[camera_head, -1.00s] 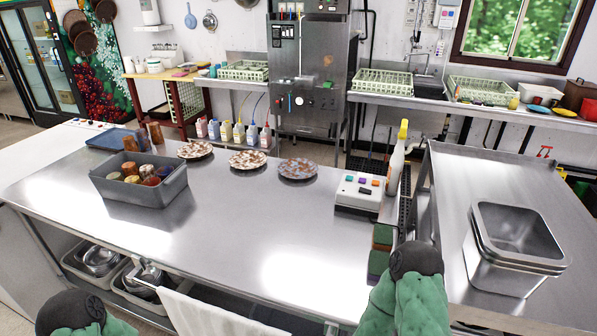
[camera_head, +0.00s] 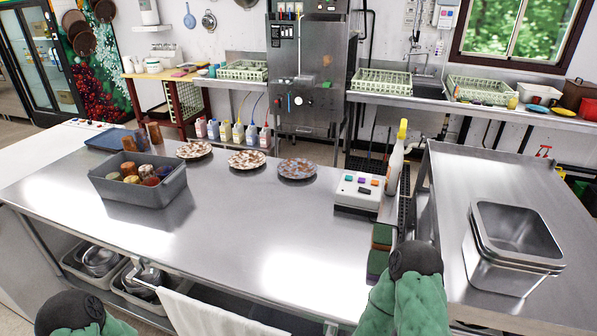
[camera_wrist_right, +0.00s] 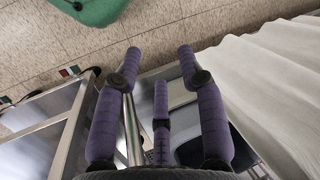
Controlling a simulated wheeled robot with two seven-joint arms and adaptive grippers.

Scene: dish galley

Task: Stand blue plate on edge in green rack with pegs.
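Three soiled plates lie flat on the steel table. The rightmost plate (camera_head: 298,169) looks bluish-grey under brown stains; the middle plate (camera_head: 247,160) and left plate (camera_head: 194,150) look whitish with brown stains. Pale green racks stand along the back: a left rack (camera_head: 244,70), a middle rack (camera_head: 382,82) and a right rack (camera_head: 482,90). Pegs are too small to make out. My right gripper (camera_wrist_right: 160,62) shows in the wrist view with its purple fingers spread and empty, above the floor beside a white cloth. My left gripper is out of view.
A grey bin (camera_head: 140,186) with cups stands on the table's left. A button box (camera_head: 358,191) and spray bottle (camera_head: 396,168) stand on its right. Nested steel pans (camera_head: 512,250) sit on the right counter. The table's middle is clear. A white towel (camera_head: 215,316) hangs in front.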

